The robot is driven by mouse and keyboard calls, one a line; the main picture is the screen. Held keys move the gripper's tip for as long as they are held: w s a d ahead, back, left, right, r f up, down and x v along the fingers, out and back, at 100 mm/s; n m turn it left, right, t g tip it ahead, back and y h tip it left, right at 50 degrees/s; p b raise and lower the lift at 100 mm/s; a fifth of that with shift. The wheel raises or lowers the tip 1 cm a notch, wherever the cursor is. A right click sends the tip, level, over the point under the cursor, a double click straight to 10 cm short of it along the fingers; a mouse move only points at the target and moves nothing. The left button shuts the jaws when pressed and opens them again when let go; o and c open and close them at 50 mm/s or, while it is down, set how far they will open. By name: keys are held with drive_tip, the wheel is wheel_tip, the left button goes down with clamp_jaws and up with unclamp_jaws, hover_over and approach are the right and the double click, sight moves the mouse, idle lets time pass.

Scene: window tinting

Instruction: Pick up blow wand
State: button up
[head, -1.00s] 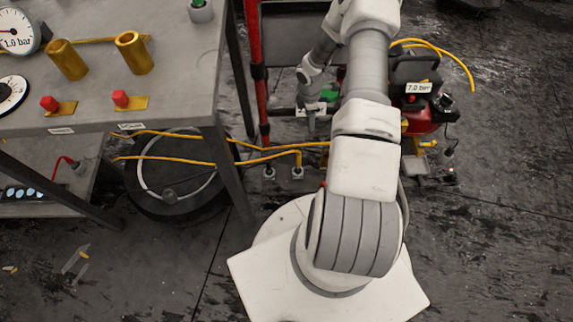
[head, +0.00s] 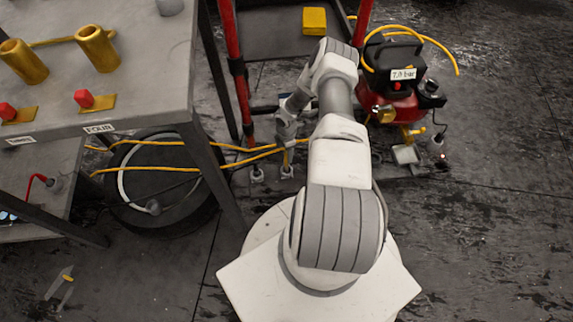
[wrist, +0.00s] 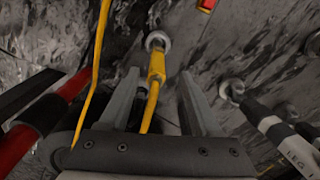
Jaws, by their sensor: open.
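My gripper (wrist: 158,76) is open in the wrist view, its two grey fingers pointing at the floor. A yellow fitting (wrist: 156,66) with a round, pale end lies between the fingers in that view; I see no contact. A yellow hose runs back from it beneath the gripper. I cannot tell whether this fitting belongs to the blow wand, and no other wand is clearly visible. In the head view my arm reaches over the red-posted rack, and my fingers are hard to make out there.
A red post (head: 229,50) of the rack stands close left of my arm. Yellow hoses (head: 165,142) cross from the bench (head: 165,75). A red and black compressor (head: 395,90) marked 7.0 bar stands right. A yellow block (head: 314,20) lies on the rack.

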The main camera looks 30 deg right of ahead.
sight(286, 158)
drive_tip(key=f+b, duration=0.1)
drive_tip(key=f, duration=0.2)
drive_tip(key=f+b, duration=0.1)
drive_tip(key=f, duration=0.2)
drive_tip(key=shift+w+d+b, duration=0.15)
drive_tip(key=shift+w+b, duration=0.05)
drive_tip(key=shift+b, duration=0.1)
clamp_jaws()
